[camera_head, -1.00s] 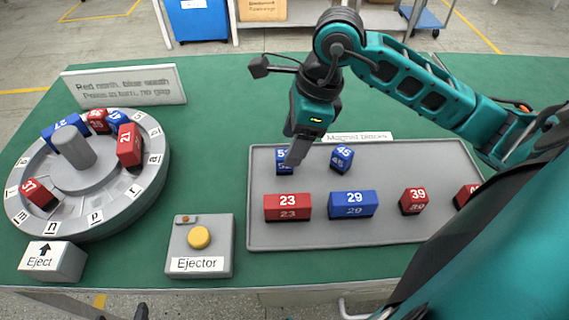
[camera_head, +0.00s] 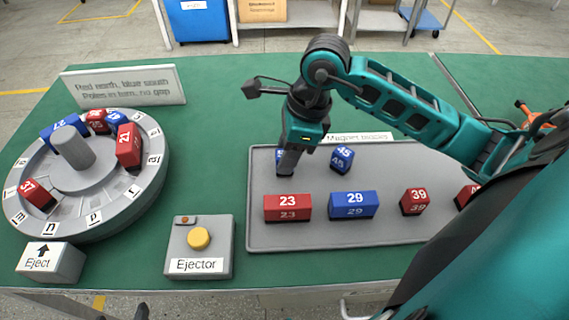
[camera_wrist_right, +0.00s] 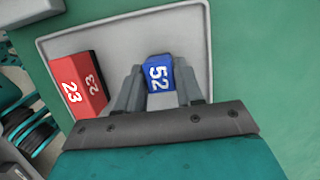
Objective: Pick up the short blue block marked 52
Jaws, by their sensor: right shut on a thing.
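The short blue block marked 52 (camera_wrist_right: 160,75) sits between the two fingers of my right gripper (camera_wrist_right: 158,88) in the right wrist view, its number facing the camera. In the head view my right gripper (camera_head: 286,165) points down at the back left of the grey tray (camera_head: 380,230). It is shut on the block and hides most of it; a small blue part (camera_head: 279,155) shows beside the finger. The block appears still at tray level. Small dark tips at the bottom edge of the head view may be my left gripper; their state is unclear.
Blue block 45 (camera_head: 342,158) stands close right of the gripper. Red block 23 (camera_head: 288,208), blue block 29 (camera_head: 353,205) and red block 39 (camera_head: 414,201) stand in front. The round hub (camera_head: 150,185) with several blocks and the ejector box (camera_head: 199,245) are at left.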

